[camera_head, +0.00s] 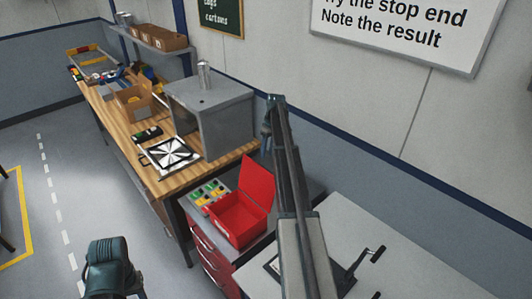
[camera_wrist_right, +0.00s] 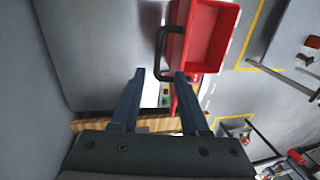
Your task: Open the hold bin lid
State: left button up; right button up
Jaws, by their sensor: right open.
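The red hold bin (camera_head: 235,222) stands on a grey cabinet top, and its red lid (camera_head: 258,184) stands up at its back right, open. In the right wrist view the bin (camera_wrist_right: 212,35) is at the upper middle with its inside showing. A dark loop handle (camera_wrist_right: 161,45) stands out to the left of the red edge there. My right gripper (camera_head: 268,128) is above and behind the lid in the head view. In the wrist view its two fingers (camera_wrist_right: 160,75) are apart and empty, with the handle's lower end appearing between the tips.
A button panel (camera_head: 209,194) sits left of the bin. A wooden bench (camera_head: 190,178) with a grey box (camera_head: 222,115) stands behind it. A pale worktop (camera_head: 385,245) with dark cranks is at the right.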

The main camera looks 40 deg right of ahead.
jog(key=r+p, duration=0.1)
jog(key=r, duration=0.1)
jog(key=d+r+p, duration=0.1)
jog(key=r+p, duration=0.1)
jog(key=shift+r, duration=0.35)
jog(key=shift+c, duration=0.2)
